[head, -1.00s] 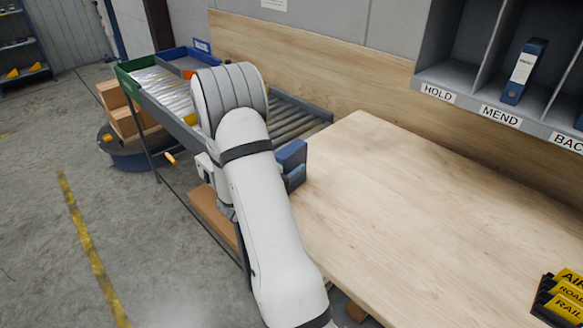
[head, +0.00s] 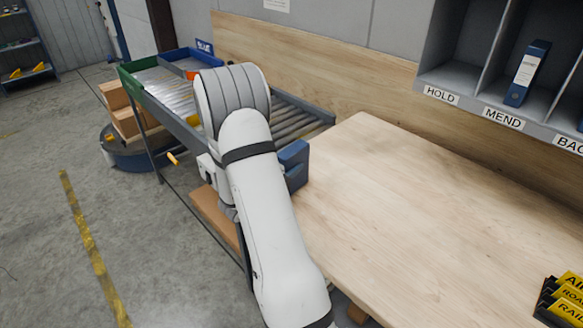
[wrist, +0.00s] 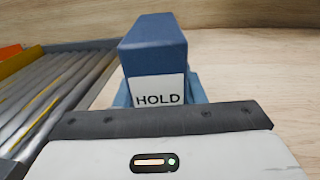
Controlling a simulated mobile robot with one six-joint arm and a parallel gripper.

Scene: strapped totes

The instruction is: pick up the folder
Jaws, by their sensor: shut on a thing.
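The folder (wrist: 153,55) is a blue block-like binder with a white label reading HOLD, upright in the middle of the wrist view. In the head view a blue part of it (head: 293,160) shows just right of my arm, at the left end of the wooden table. My gripper (wrist: 160,108) is shut on the folder; its dark edge lies just below the label in the wrist view. Lighter blue pieces flank the folder's lower part. My arm hides most of the grip in the head view, and the folder's underside is hidden.
The wooden table (head: 420,220) is mostly bare, with a black and yellow sorter (head: 567,300) at its right edge. A roller conveyor (head: 300,115) adjoins its left end. A grey shelf has HOLD and MEND compartments; another blue binder (head: 527,72) stands in MEND.

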